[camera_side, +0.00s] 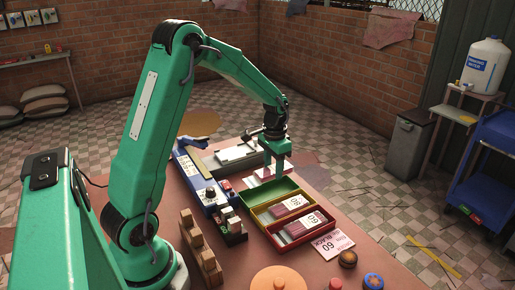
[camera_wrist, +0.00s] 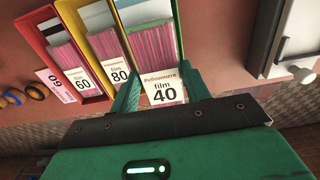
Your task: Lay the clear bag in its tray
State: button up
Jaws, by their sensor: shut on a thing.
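My gripper (camera_wrist: 158,85) is shut on a clear bag (camera_wrist: 154,45) of pink sticks with a white "Pellowmere film 40" label. One finger is on each side of the bag. In the side view, my gripper (camera_side: 279,170) holds the bag (camera_side: 266,173) just behind the green tray (camera_side: 268,187). The green tray looks empty there. In the wrist view, the bag hides most of the green tray (camera_wrist: 180,32). The yellow tray (camera_side: 262,212) holds a film 80 bag (camera_wrist: 112,55). The red tray (camera_side: 275,240) holds a film 60 bag (camera_wrist: 72,62).
A pink "60" card (camera_side: 326,244) lies beside the red tray. A blue device with a knob (camera_side: 210,193), wooden blocks (camera_side: 202,245) and a small dark rack (camera_side: 232,228) stand left of the trays. Round pieces (camera_side: 347,258) lie in front.

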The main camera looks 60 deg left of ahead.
jog(key=shift+d+f, duration=0.1)
jog(key=shift+f, duration=0.2)
jog(key=shift+f, duration=3.3)
jog(key=o, duration=1)
